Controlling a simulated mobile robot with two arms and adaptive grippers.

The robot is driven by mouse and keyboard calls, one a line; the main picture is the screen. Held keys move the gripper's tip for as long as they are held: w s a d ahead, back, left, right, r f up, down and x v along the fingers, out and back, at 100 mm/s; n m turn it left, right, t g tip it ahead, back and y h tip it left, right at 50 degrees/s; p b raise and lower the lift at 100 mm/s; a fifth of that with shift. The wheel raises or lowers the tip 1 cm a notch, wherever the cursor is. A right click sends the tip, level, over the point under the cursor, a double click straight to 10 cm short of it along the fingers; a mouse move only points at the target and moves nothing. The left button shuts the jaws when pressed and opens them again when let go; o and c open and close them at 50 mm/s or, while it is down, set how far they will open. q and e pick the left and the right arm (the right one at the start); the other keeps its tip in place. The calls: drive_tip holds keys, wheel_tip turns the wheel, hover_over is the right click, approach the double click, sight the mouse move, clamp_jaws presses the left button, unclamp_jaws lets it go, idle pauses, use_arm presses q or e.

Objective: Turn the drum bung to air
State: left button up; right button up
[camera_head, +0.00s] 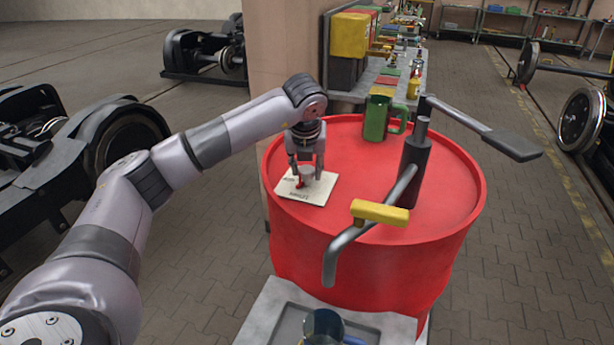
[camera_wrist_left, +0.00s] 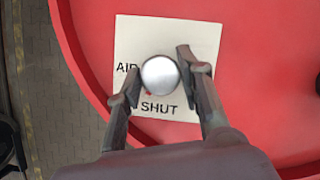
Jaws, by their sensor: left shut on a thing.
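The red drum (camera_head: 440,200) stands in the middle of the head view. The drum bung (camera_wrist_left: 160,75) is a round silvery-white knob at the drum's left edge; in the head view the bung (camera_head: 307,172) shows between my fingers. A cream label (camera_wrist_left: 205,40) lies under it, reading "AIR" to its left and "SHUT" below. A small red mark shows at the bung's lower left, just above "SHUT"; the rest of it is hidden. My left gripper (camera_head: 306,176) points down and is shut on the bung; its fingers also flank it in the wrist view (camera_wrist_left: 158,82). My right gripper is not seen.
A pump with a bent spout, yellow grip (camera_head: 380,212) and lever (camera_head: 512,145) rises from the drum top. A green jug (camera_head: 377,118) stands behind. A tray (camera_head: 275,315) sits in front. A pillar (camera_head: 272,60) and workbench (camera_head: 415,70) are behind.

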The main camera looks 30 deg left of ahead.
use_arm(q)
drive_tip(key=m+b, duration=0.1)
drive_tip(key=m, duration=0.1)
drive_tip(key=shift+a+f+m+t+h+b, duration=0.1)
drive_tip(key=shift+m+t+h+b, duration=0.2)
drive_tip(key=shift+m+h+b, duration=0.1)
drive_tip(key=m+h, duration=0.1)
drive_tip(key=m, duration=0.1)
drive_tip(key=shift+a+m+b, duration=0.1)
drive_tip(key=shift+m+b, duration=0.2)
drive_tip(key=m+h, duration=0.1)
drive_tip(key=m, duration=0.1)
drive_tip(key=shift+m, duration=0.4)
drive_tip(key=shift+a+m+h+p, duration=0.1)
drive_tip(key=shift+m+h+p, duration=0.6)
drive_tip(key=shift+m, duration=1.4)
drive_tip(key=o, duration=1.2)
drive_tip(key=shift+c, duration=0.2)
drive_tip(key=v, duration=1.2)
drive_tip(key=shift+w+a, duration=0.25)
drive_tip(key=shift+w, duration=0.1)
